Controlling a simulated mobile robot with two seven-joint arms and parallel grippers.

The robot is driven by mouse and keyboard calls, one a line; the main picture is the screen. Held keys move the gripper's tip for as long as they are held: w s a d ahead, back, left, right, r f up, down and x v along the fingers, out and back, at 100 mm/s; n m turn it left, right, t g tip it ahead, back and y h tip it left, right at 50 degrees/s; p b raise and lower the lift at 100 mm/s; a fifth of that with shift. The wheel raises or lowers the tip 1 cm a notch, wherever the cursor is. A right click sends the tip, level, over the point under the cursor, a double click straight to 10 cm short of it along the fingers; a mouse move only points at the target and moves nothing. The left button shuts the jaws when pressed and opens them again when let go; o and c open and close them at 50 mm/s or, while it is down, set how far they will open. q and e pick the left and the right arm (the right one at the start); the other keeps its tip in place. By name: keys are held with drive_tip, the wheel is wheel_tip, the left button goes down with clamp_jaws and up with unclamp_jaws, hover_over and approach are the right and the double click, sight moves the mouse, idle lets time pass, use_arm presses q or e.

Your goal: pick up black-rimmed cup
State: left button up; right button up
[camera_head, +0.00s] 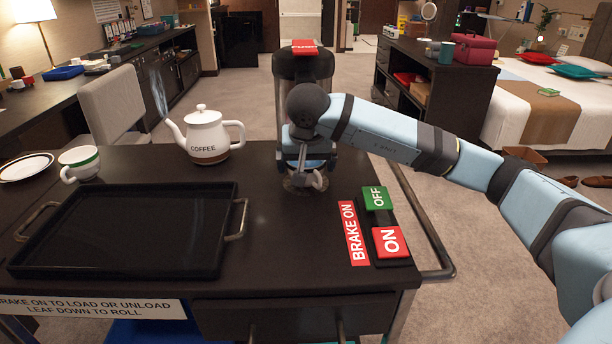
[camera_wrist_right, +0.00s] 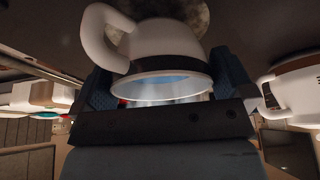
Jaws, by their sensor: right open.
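The black-rimmed cup (camera_wrist_right: 172,42) is white with a dark band and a handle. It fills the upper middle of the right wrist view. In the head view the cup (camera_head: 318,181) is partly hidden by my right gripper (camera_head: 305,158), at the far edge of the cart top. The gripper is open, with its fingers on either side of the cup in the wrist view (camera_wrist_right: 165,82). I cannot tell whether they touch it. A round mottled patch (camera_wrist_right: 195,12) shows by the cup's base. My left gripper is not in view.
A dark grinder-like machine (camera_head: 302,75) stands just behind the cup. A white coffee pot (camera_head: 207,135) and green-banded cup (camera_head: 79,163) stand left. A black tray (camera_head: 130,235) covers the front left. Brake switches (camera_head: 389,240) lie at right. Bare cart top surrounds the cup's front.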

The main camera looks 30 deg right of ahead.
drive_tip(key=shift+w+d+f, duration=0.1)
drive_tip(key=shift+w+f, duration=0.05)
drive_tip(key=shift+f, duration=0.25)
drive_tip(key=shift+c, duration=0.2)
drive_tip(key=c, duration=0.7)
drive_tip(key=shift+r, duration=0.1)
drive_tip(key=shift+c, duration=0.6)
drive_tip(key=shift+r, duration=0.1)
